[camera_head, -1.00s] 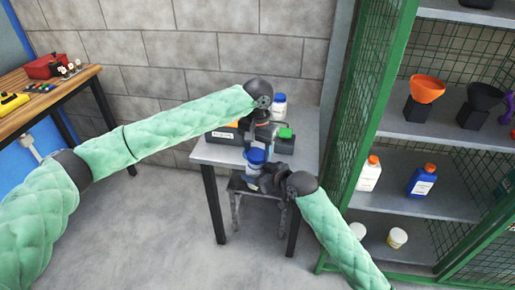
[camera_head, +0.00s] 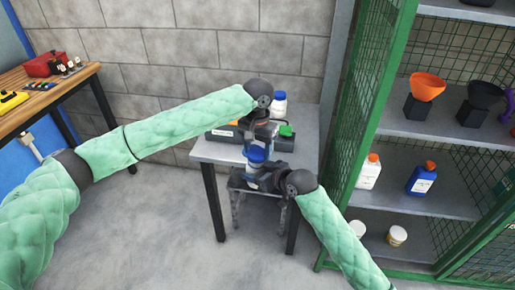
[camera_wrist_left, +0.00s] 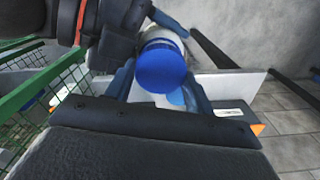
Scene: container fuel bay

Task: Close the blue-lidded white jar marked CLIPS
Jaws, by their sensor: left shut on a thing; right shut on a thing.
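The white jar (camera_wrist_left: 166,36) shows behind and around its blue lid (camera_wrist_left: 160,68) in the left wrist view; the CLIPS marking cannot be read. In the head view the blue lid (camera_head: 256,153) is at the top of the jar, above the small grey table. My left gripper (camera_head: 258,143) comes from above and is shut on the lid, its two fingers at the lid's sides. My right gripper (camera_head: 262,172) is shut on the jar's body from the right and hides part of it. Whether the lid is fully seated cannot be told.
The grey table (camera_head: 217,152) also carries a dark labelled box (camera_head: 225,131), a green-topped item (camera_head: 286,131) and a blue-capped white bottle (camera_head: 279,104). A green mesh cage with shelves (camera_head: 410,184) stands close on the right. Open floor lies in front left.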

